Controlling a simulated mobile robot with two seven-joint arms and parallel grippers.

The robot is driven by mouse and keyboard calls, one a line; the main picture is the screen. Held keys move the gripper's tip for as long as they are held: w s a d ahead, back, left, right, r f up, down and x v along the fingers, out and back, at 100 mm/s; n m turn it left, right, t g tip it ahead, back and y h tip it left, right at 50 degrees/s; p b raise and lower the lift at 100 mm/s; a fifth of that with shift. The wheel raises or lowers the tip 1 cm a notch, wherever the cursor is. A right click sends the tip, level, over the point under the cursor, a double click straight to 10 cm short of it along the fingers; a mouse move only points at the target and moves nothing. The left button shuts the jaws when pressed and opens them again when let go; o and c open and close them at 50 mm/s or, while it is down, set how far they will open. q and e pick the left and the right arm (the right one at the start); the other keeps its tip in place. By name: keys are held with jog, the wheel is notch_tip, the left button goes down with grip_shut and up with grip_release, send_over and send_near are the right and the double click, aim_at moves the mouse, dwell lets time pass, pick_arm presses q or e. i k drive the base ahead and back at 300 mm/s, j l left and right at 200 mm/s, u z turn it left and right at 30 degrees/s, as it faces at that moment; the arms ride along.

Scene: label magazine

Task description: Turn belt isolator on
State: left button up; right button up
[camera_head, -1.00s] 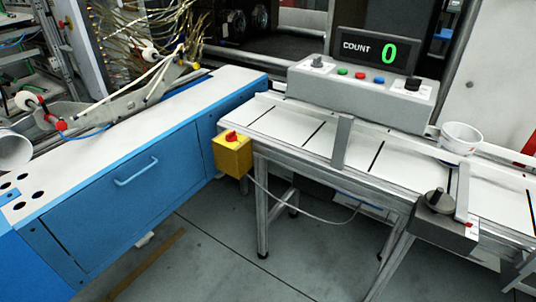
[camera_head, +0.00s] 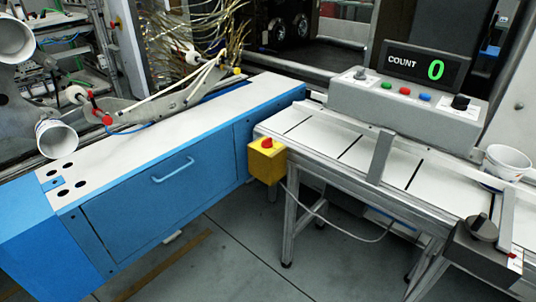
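A yellow box (camera_head: 267,163) with a red knob (camera_head: 267,143) on top is mounted at the left end of the belt table. A dark grey box (camera_head: 487,253) with a black rotary knob (camera_head: 481,227) is mounted on the table's front edge at the lower right. No readable label shows which of them is the belt isolator, and I cannot tell either knob's setting. The count display (camera_head: 424,68) reads a green 0. Neither of my grippers is in view.
The white belt table (camera_head: 325,142) carries a control panel (camera_head: 400,103) with coloured buttons at its back. A white cup-like piece (camera_head: 505,160) sits at the right. A blue cabinet (camera_head: 150,200) stands at the left. Grey floor (camera_head: 230,255) is clear in front.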

aim_at(267, 143)
jog(key=i+j, duration=0.45)
jog(key=i, duration=0.3)
jog(key=i+j+z, duration=0.55)
jog(key=k+l, duration=0.05)
jog(key=l, duration=0.05)
